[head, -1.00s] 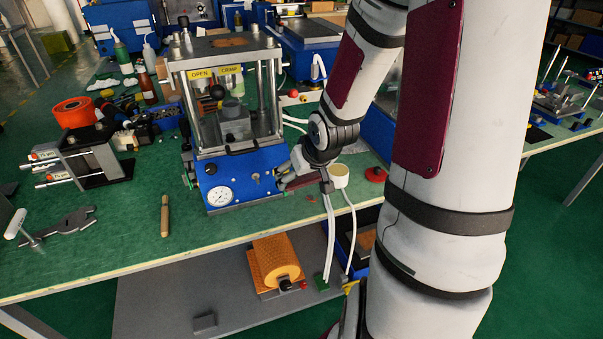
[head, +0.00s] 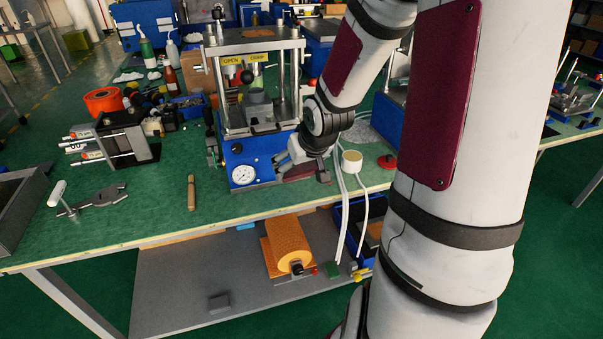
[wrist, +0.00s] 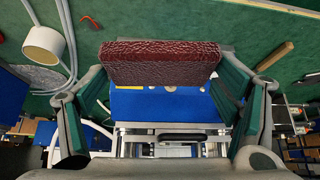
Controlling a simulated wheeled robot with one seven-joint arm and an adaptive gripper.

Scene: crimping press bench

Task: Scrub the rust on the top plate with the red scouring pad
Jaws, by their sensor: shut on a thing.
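The dark red scouring pad (wrist: 160,62) lies across my gripper (wrist: 163,82) in the wrist view, held between its two green-lined fingers. In the head view my gripper (head: 303,168) is low at the front right of the blue press base, well below the top plate (head: 224,42). The press (head: 241,153) stands upright on the green bench. A brown rust patch (head: 259,32) shows on its top plate. In the wrist view the blue press front (wrist: 160,103) lies beyond the pad. I cannot tell whether they touch.
A cream cup (head: 351,160) and white hoses (head: 341,205) are right of my gripper. A red disc (head: 387,162) lies farther right. A wooden stick (head: 191,193) and a grey wrench-like tool (head: 101,197) lie front left. The bench's front strip is mostly clear.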

